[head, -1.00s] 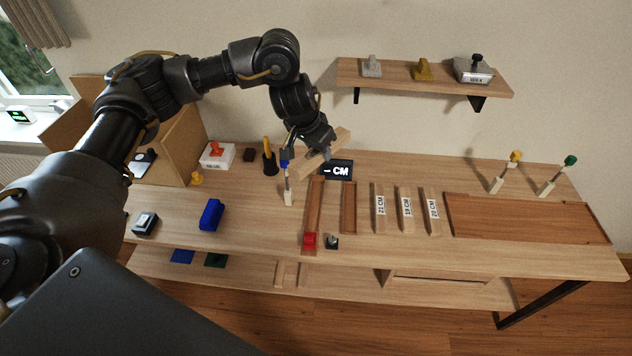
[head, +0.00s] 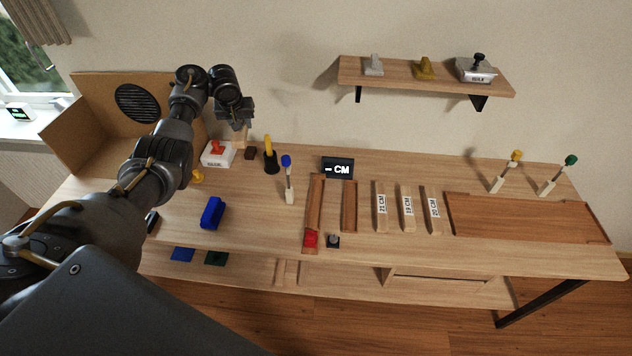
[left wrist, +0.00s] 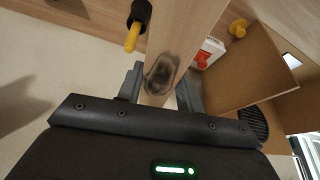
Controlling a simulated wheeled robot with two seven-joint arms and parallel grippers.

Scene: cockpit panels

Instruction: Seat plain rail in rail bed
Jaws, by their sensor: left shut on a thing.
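My left gripper (head: 236,122) is at the back left, above the bench near the stamp box. In the left wrist view the gripper (left wrist: 161,88) is shut on a pale plain wooden rail (left wrist: 182,35) with a dark smudge near the held end. In the head view only a small part of this rail (head: 239,139) shows below the fingers. Two narrow brown recessed beds, one longer (head: 315,203) and one shorter (head: 349,207), lie mid-bench; a wide brown tray (head: 525,217) lies at the right. I cannot tell which is the rail bed. My right gripper is not in view.
Rails labelled 21 CM (head: 381,205), 19 CM (head: 407,207) and 20 CM (head: 432,208) lie mid-bench. A CM display (head: 338,168), a blue-knobbed lever (head: 288,180) and a black holder (head: 270,160) stand at the back. A cardboard box (head: 95,135) is far left.

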